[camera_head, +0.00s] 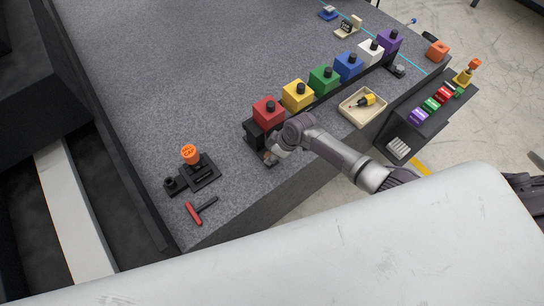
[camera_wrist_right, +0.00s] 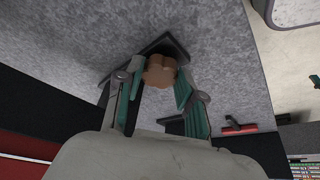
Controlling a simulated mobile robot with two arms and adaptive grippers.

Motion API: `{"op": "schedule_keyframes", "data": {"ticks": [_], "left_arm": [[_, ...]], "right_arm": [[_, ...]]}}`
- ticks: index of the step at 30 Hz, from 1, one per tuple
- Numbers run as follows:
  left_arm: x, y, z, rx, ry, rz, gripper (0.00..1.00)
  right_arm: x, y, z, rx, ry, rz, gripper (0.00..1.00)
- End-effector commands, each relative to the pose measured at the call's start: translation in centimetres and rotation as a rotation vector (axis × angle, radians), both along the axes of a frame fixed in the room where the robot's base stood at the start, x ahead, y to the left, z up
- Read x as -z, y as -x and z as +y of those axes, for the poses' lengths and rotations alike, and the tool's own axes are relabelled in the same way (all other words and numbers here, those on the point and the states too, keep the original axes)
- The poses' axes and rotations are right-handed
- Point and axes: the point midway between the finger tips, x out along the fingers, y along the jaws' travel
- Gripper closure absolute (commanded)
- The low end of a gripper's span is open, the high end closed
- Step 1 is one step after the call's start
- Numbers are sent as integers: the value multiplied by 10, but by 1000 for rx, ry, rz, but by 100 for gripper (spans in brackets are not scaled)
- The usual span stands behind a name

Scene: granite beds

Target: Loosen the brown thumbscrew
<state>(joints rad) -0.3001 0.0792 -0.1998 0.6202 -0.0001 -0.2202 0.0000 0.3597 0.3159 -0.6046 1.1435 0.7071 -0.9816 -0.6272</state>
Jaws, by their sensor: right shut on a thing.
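The brown thumbscrew (camera_wrist_right: 160,70) has a lobed head and shows in the right wrist view, standing over a dark base plate (camera_wrist_right: 172,45). My right gripper (camera_wrist_right: 158,80) has its two green-padded fingers on either side of the head and is shut on it. In the head view my right gripper (camera_head: 272,156) is low at the near end of the black rail, beside the red block (camera_head: 268,111). The thumbscrew is mostly hidden there by the gripper. My left gripper is not in view.
Yellow (camera_head: 297,96), green, blue, white and purple blocks line the rail behind my arm. A beige tray (camera_head: 352,117) holds a yellow-handled tool. An orange-capped fixture (camera_head: 190,154) and a red-handled tool (camera_head: 194,213) lie left. The grey bench is clear at the upper left.

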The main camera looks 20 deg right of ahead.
Motion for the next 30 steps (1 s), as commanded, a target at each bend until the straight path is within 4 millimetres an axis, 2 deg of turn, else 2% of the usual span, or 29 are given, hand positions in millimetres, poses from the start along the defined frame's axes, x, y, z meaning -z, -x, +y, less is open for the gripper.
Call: {"op": "schedule_keyframes", "data": {"ticks": [1, 9, 25, 26, 30], "left_arm": [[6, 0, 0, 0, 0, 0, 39], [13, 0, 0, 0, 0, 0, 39], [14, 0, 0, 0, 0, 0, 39], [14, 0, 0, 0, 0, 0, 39], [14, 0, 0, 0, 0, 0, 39]], "right_arm": [[2, -1, -1, -25, 2, -2, 97], [1, -2, -1, -117, 2, -2, 97], [0, -1, -1, -139, 2, -1, 97], [0, -1, -1, -139, 2, -1, 59], [0, -1, -1, -138, 1, 0, 37]]}}
